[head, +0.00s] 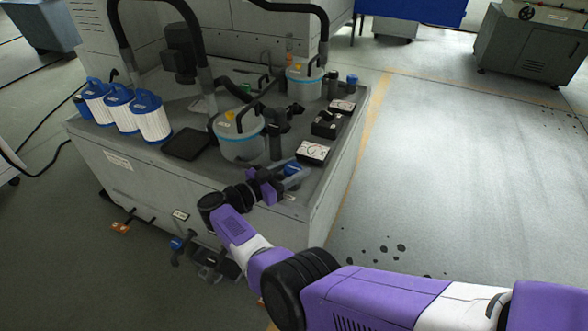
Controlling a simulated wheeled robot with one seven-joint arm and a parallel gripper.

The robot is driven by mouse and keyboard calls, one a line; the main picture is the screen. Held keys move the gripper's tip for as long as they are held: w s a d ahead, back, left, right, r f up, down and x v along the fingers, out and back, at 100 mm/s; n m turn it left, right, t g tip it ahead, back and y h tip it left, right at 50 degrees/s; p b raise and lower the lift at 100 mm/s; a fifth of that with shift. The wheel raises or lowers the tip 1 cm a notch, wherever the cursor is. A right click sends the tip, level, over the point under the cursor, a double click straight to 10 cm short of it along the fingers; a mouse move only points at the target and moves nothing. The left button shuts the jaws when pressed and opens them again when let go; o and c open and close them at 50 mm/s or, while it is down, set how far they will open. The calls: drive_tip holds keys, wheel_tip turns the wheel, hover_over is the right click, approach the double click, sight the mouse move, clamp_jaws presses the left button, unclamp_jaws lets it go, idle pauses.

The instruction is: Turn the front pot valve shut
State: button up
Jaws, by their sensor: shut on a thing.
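The front pot (240,148), a grey-white canister with a blue band and a black handle, stands on the machine's top near its front right corner. The front pot valve's blue handle (292,168) shows beside a dark upright pipe, to the right of the pot. My gripper (284,179) is at this handle, shut on it, reaching in from the front edge. The purple fingers and wrist hide part of the valve, so its exact angle is hard to tell.
A second pot (303,84) stands behind, with another blue-topped valve (352,79) at its right. Black boxes with gauges (313,152) lie close right of my gripper. White-and-blue filter cartridges (152,120) stand at left.

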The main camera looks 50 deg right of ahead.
sight(285, 173)
drive_tip(key=o, duration=1.4)
drive_tip(key=shift+c, duration=0.2)
drive_tip(key=shift+a, duration=0.1)
drive_tip(key=shift+w+a+b, duration=0.2)
drive_tip(key=shift+a, duration=1.05)
drive_tip(key=shift+w+a+b, duration=0.15)
drive_tip(key=shift+a+b, duration=0.05)
drive_tip(key=shift+a, duration=1.1)
drive_tip(key=shift+w+a+b, duration=0.2)
drive_tip(key=shift+a, duration=1.05)
